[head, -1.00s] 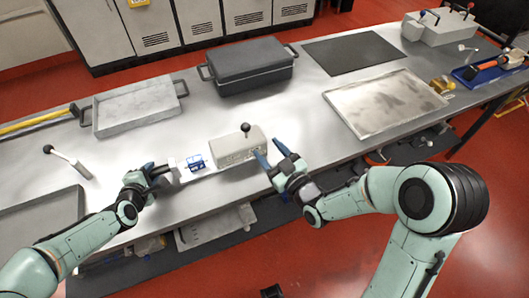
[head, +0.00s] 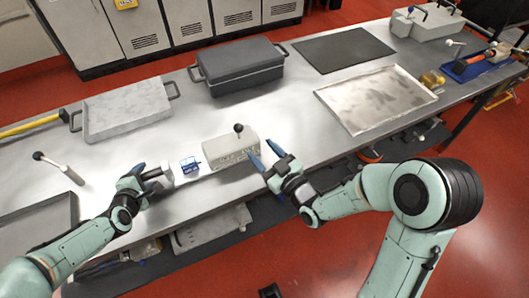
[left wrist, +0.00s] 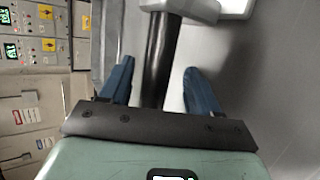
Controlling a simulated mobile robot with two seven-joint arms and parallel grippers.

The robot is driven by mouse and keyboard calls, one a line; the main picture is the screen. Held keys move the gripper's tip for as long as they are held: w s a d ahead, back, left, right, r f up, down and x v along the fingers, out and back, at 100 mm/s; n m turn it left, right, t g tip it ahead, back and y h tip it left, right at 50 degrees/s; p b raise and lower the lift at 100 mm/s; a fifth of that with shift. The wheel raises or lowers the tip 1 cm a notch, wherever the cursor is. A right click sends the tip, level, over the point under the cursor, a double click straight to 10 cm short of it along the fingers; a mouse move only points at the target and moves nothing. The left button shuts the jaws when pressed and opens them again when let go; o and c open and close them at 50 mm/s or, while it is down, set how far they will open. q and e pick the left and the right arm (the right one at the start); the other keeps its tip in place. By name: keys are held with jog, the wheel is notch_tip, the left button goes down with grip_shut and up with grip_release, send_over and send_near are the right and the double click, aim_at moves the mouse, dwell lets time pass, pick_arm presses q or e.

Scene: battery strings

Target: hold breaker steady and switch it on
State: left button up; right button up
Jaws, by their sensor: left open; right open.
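The breaker is a light grey box (head: 232,151) near the table's front edge, with a short lever topped by a black ball knob (head: 239,128). A blue part (head: 190,165) sits on a pale plate at its left. My left gripper (left wrist: 157,75) is open, its blue fingers on either side of a dark cylindrical handle (left wrist: 160,50) with a pale grey head; finger contact cannot be told. In the head view this gripper is left of the blue part. My right gripper (head: 265,152) is open at the box's right end, fingers pointing up-left; contact is unclear.
A shallow tray (head: 375,97) lies to the right.

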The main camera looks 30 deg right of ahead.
pick_arm(q)
jog(key=v, duration=1.2)
jog(key=shift+s+f, duration=0.1)
jog(key=shift+f, duration=0.05)
